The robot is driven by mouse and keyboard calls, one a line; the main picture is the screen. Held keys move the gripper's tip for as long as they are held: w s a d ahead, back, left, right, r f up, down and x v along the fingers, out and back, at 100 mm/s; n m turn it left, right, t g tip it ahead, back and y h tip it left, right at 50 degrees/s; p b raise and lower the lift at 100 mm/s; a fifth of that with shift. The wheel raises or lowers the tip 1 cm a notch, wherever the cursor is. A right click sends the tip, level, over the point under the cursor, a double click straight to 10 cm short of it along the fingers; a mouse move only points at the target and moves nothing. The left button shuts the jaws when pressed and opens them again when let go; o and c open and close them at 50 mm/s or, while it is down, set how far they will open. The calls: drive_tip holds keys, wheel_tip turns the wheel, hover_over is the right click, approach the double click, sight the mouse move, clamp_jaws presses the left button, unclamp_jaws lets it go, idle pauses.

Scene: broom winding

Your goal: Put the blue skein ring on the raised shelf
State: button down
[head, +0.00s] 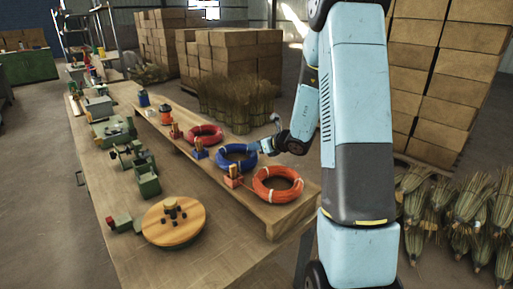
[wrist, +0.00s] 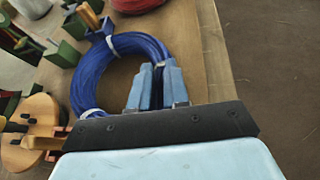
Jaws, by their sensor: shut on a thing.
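The blue skein ring (head: 224,163) is a coil of blue cord with pale ties, at the raised shelf (head: 290,212) between the red ring and the orange ring. It also shows in the wrist view (wrist: 88,75), lying roughly flat. I cannot tell whether it rests on the shelf or hangs just above it. My gripper (head: 265,147) reaches in from the right and is shut on the ring's right side. In the wrist view my gripper's fingers (wrist: 155,88) stand on either side of the blue cord. The far fingertip is partly hidden in the head view.
A red ring (head: 205,132) and an orange ring (head: 277,196) lie on the shelf beside it. Small blocks with wooden pegs, such as the blue block (head: 199,154), stand along the shelf's left side. A round wooden disc (head: 173,229) sits on the lower bench (head: 215,262).

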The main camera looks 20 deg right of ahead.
drive_tip(key=c, duration=1.1)
unclamp_jaws()
drive_tip(key=shift+s+f, duration=0.1)
drive_tip(key=shift+f, duration=0.25)
drive_tip(key=v, duration=1.2)
drive_tip(key=s+a+r+n+g+y, duration=0.1)
drive_tip(key=s+a+r+n+g, duration=0.5)
drive_tip(key=s+a+r+n, duration=0.65)
drive_tip(key=s+d+r+n+h, duration=0.1)
drive_tip(key=s+r+n+h, duration=0.1)
drive_tip(key=s+n, duration=0.5)
drive_tip(key=s+d+r+n+h, duration=0.2)
drive_tip(key=s+n+h, duration=0.3)
drive_tip(key=s+n, duration=0.3)
drive_tip(key=n, duration=0.3)
drive_tip(key=shift+s+t+h, duration=0.3)
drive_tip(key=shift+r, duration=0.15)
